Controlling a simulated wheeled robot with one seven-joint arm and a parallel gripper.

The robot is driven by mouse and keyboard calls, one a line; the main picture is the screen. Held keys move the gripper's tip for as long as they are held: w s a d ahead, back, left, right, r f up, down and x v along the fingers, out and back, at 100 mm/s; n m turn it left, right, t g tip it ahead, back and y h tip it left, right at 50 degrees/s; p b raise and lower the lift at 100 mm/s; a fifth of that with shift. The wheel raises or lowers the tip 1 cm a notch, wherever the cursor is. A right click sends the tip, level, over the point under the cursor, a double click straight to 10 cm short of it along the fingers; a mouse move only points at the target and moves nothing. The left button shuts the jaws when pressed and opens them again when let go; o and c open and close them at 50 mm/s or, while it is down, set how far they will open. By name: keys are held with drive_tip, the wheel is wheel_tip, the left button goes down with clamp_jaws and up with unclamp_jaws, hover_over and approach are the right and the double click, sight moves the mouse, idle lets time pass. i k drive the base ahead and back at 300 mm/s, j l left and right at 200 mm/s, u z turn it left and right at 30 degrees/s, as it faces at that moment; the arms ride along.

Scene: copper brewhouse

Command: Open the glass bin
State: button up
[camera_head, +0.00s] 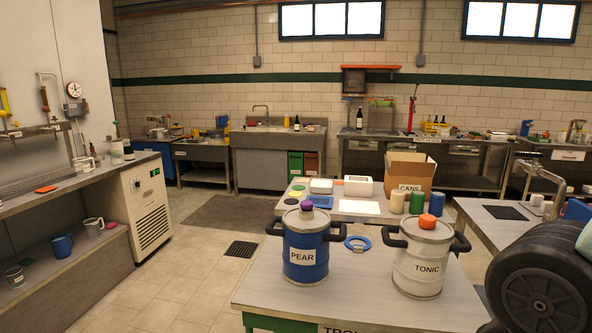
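No bin has a label that I can read as glass. Two small bins stand side by side in the opening under the far sink counter: a green bin (295,164) and a red-brown bin (311,164). Both have small marks on their fronts, too small to read. Their fronts look closed, and I cannot make out handles. I cannot tell which one is the glass bin. My gripper is not in view.
A near table (262,290) holds a blue PEAR canister (306,268) and a white TONIC canister (420,268). Behind it, a second table (350,216) carries a CANS carton (408,172). Free floor (185,255) runs along the left towards a dark mat (228,213) before the sink.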

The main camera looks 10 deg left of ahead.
sight(298, 165)
drive_tip(key=i+j+u, duration=0.2)
drive_tip(key=j+u, duration=0.2)
drive_tip(key=i+j+u, duration=0.25)
drive_tip(key=u, duration=0.2)
drive_tip(key=i+j+u, duration=0.25)
drive_tip(key=u, duration=0.15)
drive_tip(key=i+u, duration=0.4)
drive_tip(key=i+j+u, duration=0.1)
drive_tip(key=i+u, duration=0.15)
drive_tip(key=u, duration=0.15)
drive_tip(key=i+j+u, duration=0.1)
drive_tip(key=i+u, duration=0.15)
drive_tip(key=i, duration=0.25)
drive_tip(key=i+u, duration=0.3)
drive_tip(key=i, duration=0.2)
drive_tip(key=i+z, duration=0.75)
drive_tip(key=i+l+z, duration=0.15)
drive_tip(key=i+z, duration=0.15)
drive_tip(key=z, duration=0.2)
drive_tip(key=i+z, duration=0.25)
drive_tip(key=z, duration=0.25)
drive_tip(key=i+z, duration=0.35)
drive_tip(key=z, duration=0.15)
drive_tip(key=i+j+z, duration=0.1)
drive_tip(key=i+z, duration=0.4)
drive_tip(key=i, duration=3.1)
drive_tip(key=i+j, duration=0.15)
drive_tip(key=i, duration=1.8)
drive_tip(key=l+z, duration=0.05)
drive_tip(key=l, duration=0.05)
